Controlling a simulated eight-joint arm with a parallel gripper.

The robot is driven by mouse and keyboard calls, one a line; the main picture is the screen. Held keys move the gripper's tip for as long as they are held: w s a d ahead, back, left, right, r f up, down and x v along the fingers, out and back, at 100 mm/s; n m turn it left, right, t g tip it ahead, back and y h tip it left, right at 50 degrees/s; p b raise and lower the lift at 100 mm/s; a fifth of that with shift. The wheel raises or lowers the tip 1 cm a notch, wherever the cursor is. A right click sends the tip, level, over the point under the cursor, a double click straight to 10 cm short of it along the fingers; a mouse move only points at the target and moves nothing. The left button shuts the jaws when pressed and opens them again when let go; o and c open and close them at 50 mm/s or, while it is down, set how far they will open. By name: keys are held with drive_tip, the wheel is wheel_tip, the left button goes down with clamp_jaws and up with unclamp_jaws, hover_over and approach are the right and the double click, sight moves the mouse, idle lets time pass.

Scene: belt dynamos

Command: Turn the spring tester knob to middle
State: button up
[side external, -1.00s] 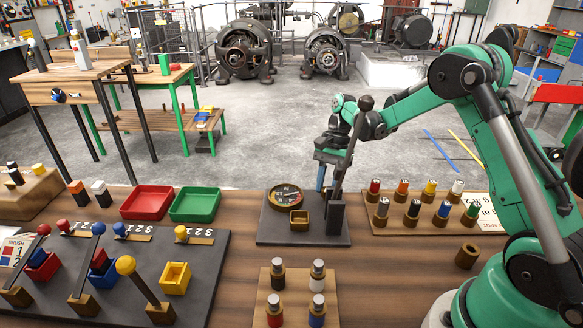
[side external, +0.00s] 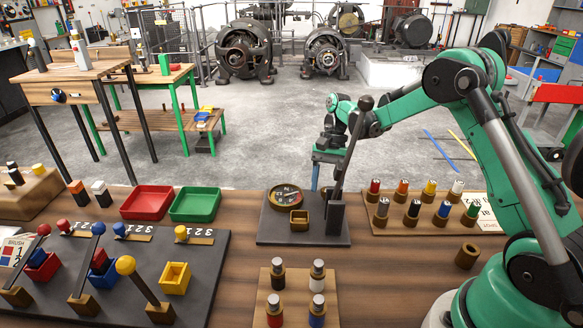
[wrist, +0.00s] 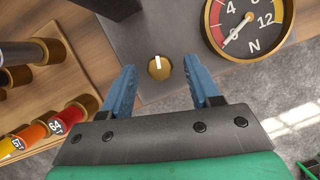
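The spring tester stands on a dark plate (side external: 268,236) at the middle of the bench, with a round dial gauge (side external: 285,196), a small brass cup (side external: 299,220) and a black upright with a lever (side external: 336,217). The small brass knob (wrist: 159,68) has a white mark that points nearly straight up in the wrist view. My gripper (wrist: 160,84) is open, with one blue finger on each side of the knob and gaps between. In the side view my gripper (side external: 315,178) hangs behind the lever, above the plate's far part.
A rack of coloured cylinders (side external: 405,218) stands to the right. Another holder with several cylinders (side external: 297,300) is in front. Red (side external: 147,203) and green (side external: 195,204) trays and a lever board (side external: 210,270) lie to the left. The tester's upright and lever are close to my gripper.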

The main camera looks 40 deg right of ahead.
drive_tip(key=shift+v, duration=2.8)
